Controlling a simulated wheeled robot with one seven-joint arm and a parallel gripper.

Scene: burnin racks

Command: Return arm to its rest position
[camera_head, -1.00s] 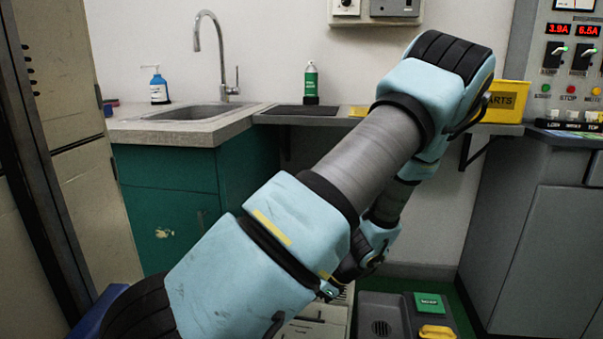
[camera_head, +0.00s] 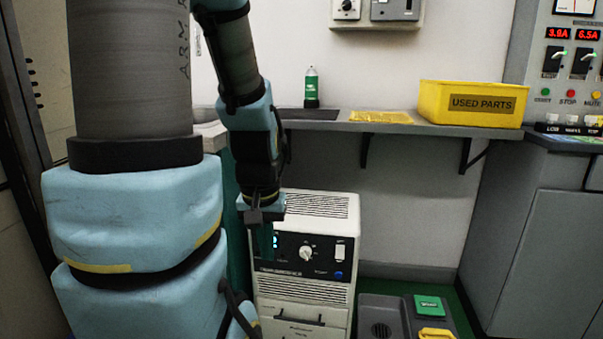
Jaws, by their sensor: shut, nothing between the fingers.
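My arm (camera_head: 135,225) rises large and close on the left side of the view, light blue with grey link sections. Its forearm comes down from the top edge and ends in my gripper (camera_head: 264,240), which points downward. My gripper is shut and empty. It hangs in front of the upper left part of a white cabinet unit (camera_head: 318,206) with a dark control panel. I cannot tell the gap between them.
A shelf (camera_head: 345,125) holds a green bottle (camera_head: 311,88), a yellow flat item (camera_head: 381,117) and a yellow "USED PARTS" bin (camera_head: 471,103). A grey control console (camera_head: 543,225) stands right. A dark case (camera_head: 385,318) with green and yellow items sits on the floor.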

